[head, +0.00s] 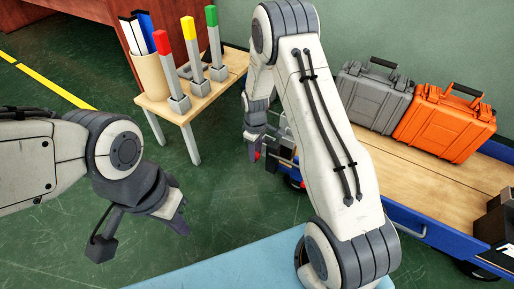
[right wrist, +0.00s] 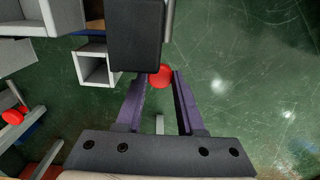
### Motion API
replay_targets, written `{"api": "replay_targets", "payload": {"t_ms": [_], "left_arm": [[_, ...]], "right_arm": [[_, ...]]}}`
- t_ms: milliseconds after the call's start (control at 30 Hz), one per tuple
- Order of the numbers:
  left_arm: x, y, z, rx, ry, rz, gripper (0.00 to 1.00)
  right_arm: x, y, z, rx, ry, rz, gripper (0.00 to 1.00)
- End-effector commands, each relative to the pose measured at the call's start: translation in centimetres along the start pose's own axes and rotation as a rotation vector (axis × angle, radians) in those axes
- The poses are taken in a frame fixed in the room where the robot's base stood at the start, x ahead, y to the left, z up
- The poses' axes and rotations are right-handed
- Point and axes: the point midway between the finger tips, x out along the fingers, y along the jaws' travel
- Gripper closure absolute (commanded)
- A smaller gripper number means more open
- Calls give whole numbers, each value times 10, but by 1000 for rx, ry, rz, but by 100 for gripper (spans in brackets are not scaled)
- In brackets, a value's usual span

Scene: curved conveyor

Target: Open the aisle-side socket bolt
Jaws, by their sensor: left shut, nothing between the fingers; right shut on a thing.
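My right gripper (head: 256,150) is at the near-left end of the blue trolley (head: 410,222). A red knob (head: 257,156) shows at its fingertips. In the right wrist view the two purple fingers (right wrist: 160,88) are shut on this red knob (right wrist: 160,77), which I take for the socket bolt's knob. A dark block hides part of the bolt. A square, hollow pale socket (right wrist: 97,66) is just left of it. A second red knob (right wrist: 13,117) sits at the left edge. My left gripper (head: 101,249) is shut and empty, low over the floor at the left.
A grey case (head: 374,97) and an orange case (head: 444,122) stand on the trolley's wooden deck. A small wooden table (head: 204,101) holds red, yellow and green posts and a cup. Green floor lies open between my left gripper and the trolley.

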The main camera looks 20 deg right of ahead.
Motion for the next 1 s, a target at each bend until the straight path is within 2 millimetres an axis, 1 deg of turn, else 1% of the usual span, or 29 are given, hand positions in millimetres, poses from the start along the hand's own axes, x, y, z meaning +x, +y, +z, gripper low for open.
{"api": "replay_targets", "payload": {"t_ms": [33,100,367,400,467,500,767,833,933,1000], "left_arm": [[-11,1,-1,0,0,0,100],[-16,1,-1,0,0,0,100],[-13,1,-1,0,0,0,100],[-13,1,-1,0,0,0,100],[-13,1,-1,0,0,0,100],[-13,1,-1,0,0,0,100],[-13,1,-1,0,0,0,100],[-16,1,-1,0,0,0,100],[-24,2,-1,0,0,0,100],[-33,2,-2,0,0,0,100]], "right_arm": [[-4,-9,1,-3,-6,-5,100],[-3,-16,2,-3,-6,-5,100],[0,-18,2,0,-4,-3,100],[0,-18,2,0,-4,-3,59],[0,-18,1,0,-3,-3,36],[0,-17,1,0,-3,-2,32],[0,-17,1,0,-1,-1,32],[-4,-17,0,0,-1,-1,32],[-16,-17,0,0,0,0,32],[-30,-17,0,0,1,0,32]]}}
